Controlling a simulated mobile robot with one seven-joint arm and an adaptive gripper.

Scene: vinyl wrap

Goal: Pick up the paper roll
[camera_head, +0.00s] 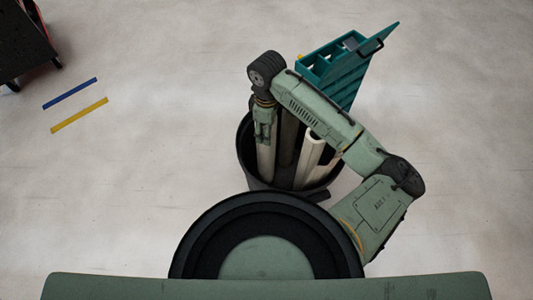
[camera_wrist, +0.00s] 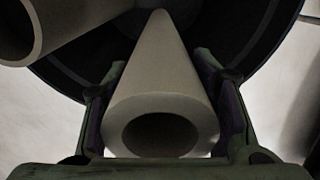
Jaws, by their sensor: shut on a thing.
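The paper roll (camera_wrist: 160,85) is a pale hollow tube. In the wrist view its open end faces the camera, between the two fingers of my gripper (camera_wrist: 165,110). My gripper is shut on this roll near its upper end. In the head view my gripper (camera_head: 265,135) points down over the left side of a black bin, and the roll (camera_head: 265,162) shows below it, standing inside the bin. The roll's lower end is hidden in the bin.
The black round bin (camera_head: 243,160) also holds other rolls, including a cream one (camera_head: 310,160) and a darker one (camera_head: 288,140). A teal toolbox (camera_head: 345,85) stands behind it. Blue (camera_head: 70,93) and yellow (camera_head: 80,115) strips lie on the open floor at left.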

